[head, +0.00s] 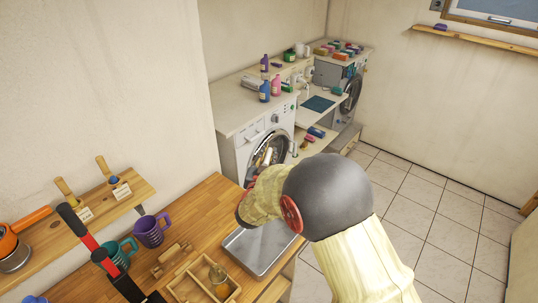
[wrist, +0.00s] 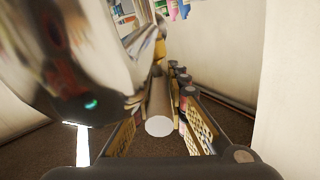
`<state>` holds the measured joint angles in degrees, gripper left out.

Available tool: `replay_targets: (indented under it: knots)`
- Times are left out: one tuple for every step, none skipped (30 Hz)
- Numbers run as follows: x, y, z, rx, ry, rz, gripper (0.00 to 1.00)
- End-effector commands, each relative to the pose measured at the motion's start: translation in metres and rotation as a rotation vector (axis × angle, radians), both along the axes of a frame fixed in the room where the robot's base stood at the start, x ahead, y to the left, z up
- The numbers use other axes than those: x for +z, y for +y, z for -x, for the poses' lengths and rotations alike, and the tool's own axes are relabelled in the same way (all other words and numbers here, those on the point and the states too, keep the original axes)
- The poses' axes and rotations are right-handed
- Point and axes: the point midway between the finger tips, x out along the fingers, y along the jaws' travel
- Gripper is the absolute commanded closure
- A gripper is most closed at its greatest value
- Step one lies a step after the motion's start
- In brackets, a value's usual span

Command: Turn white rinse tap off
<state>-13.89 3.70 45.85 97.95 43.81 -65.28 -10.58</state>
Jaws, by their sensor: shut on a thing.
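In the wrist view my gripper (wrist: 159,117) has its two pads on either side of a pale cylinder (wrist: 159,126) and is shut on it. The cylinder points away from the camera and shows a round white end. It may be the handle of the white rinse tap, but I cannot tell for sure. In the head view my arm covers much of the area in front of the washing machine (head: 244,147), and I cannot make out the white tap there.
A large shiny curved surface (wrist: 60,60) fills the upper left of the wrist view. A wooden worktop (head: 195,215) holds a metal tray (head: 238,262), a purple mug (head: 150,232) and a divided wooden box (head: 190,290). Bottles stand on the machine. Tiled floor (head: 450,215) is clear at right.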

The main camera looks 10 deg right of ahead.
Motion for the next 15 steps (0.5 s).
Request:
replay_targets:
  knots:
    - [0.0016,0.0001,-0.0004,0.001,-0.002,0.0,1.0]
    - [0.0016,0.0001,-0.0004,0.001,-0.002,0.0,1.0]
    - [0.0016,0.0001,-0.0004,0.001,-0.002,0.0,1.0]
    - [0.0016,0.0001,-0.0004,0.001,-0.002,0.0,1.0]
    - [0.0016,0.0001,-0.0004,0.001,-0.002,0.0,0.84]
    - [0.0016,0.0001,-0.0004,0.001,-0.002,0.0,0.82]
    - [0.0016,0.0001,-0.0004,0.002,-0.003,0.0,0.8]
    - [0.0015,0.0001,-0.0004,0.002,-0.003,0.0,0.78]
    - [0.0013,0.0001,-0.0003,0.002,-0.003,0.0,0.76]
    - [0.0012,0.0002,-0.0003,0.002,-0.003,0.0,0.74]
    - [0.0011,0.0001,-0.0003,0.002,-0.002,0.0,0.72]
    - [0.0008,0.0,-0.0002,0.002,-0.001,0.001,0.7]
    - [0.0008,0.0001,-0.0001,0.002,-0.001,0.001,0.69]
    - [0.0007,0.0001,-0.0002,0.002,-0.001,0.001,0.67]
    - [0.0006,0.0,-0.0001,0.002,-0.001,0.001,0.66]
